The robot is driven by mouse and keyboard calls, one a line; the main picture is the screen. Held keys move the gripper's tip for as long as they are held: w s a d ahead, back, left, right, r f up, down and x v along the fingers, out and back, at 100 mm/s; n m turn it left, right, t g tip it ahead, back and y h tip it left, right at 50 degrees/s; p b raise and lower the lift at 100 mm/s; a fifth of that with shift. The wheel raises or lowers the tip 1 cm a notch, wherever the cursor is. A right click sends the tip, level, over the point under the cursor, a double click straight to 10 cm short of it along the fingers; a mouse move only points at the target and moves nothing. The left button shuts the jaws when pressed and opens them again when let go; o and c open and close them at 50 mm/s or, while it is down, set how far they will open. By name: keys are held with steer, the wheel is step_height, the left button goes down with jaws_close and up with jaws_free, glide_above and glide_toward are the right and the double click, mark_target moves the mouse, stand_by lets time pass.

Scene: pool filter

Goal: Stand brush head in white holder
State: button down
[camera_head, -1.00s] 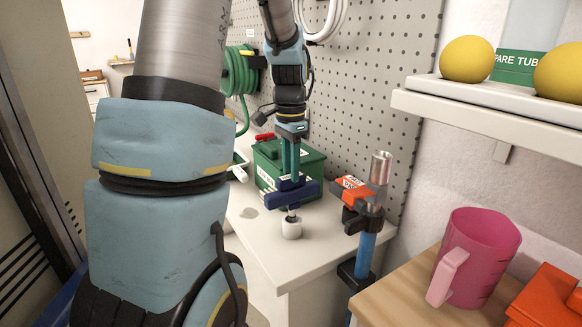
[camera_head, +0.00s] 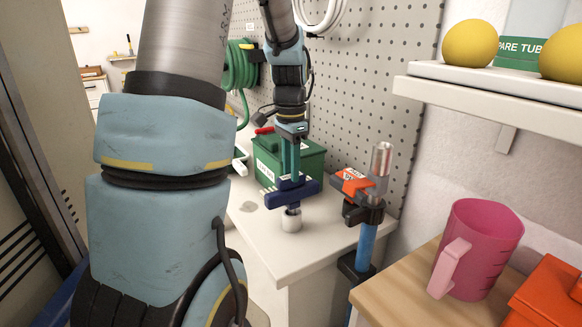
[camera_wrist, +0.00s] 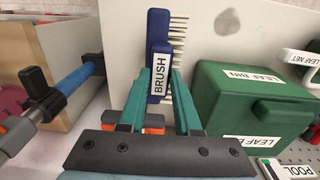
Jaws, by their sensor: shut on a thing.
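The brush head (camera_head: 300,193) is dark blue, with a "BRUSH" label and pale bristles visible in the wrist view (camera_wrist: 159,50). My gripper (camera_head: 291,176) is shut on it, with green fingers on both sides of its labelled block. The brush head is above the small white holder (camera_head: 291,223) on the white counter. Its short grey stem reaches down to the holder's mouth and appears to be in it; the depth cannot be told. The holder is hidden behind the brush head in the wrist view.
A green leaf bin (camera_head: 305,160) stands close behind the brush head, near the pegboard (camera_head: 385,60). A blue pole (camera_head: 366,245) with an orange clamp is to the right. A pink jug (camera_head: 480,250) stands on a wooden top. The front of the counter is clear.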

steer(key=shift+f+b, duration=0.35)
steer(key=shift+f, duration=0.35)
steer(key=c, duration=0.5)
jaws_free()
step_height(320, 180, up, 5)
steer(key=p, duration=0.4)
step_height(320, 180, up, 10)
steer(key=s+a+f+n, duration=0.3)
steer(key=s+f, duration=0.1)
steer(key=s+a+f+n+t, duration=0.1)
steer(key=s+a+f+n, duration=0.2)
steer(key=s+n, duration=0.1)
steer(key=s+a+f+n, duration=0.3)
steer(key=f+n, duration=0.1)
steer(key=shift+s+f+t, duration=0.35)
steer(key=shift+s+t, duration=0.05)
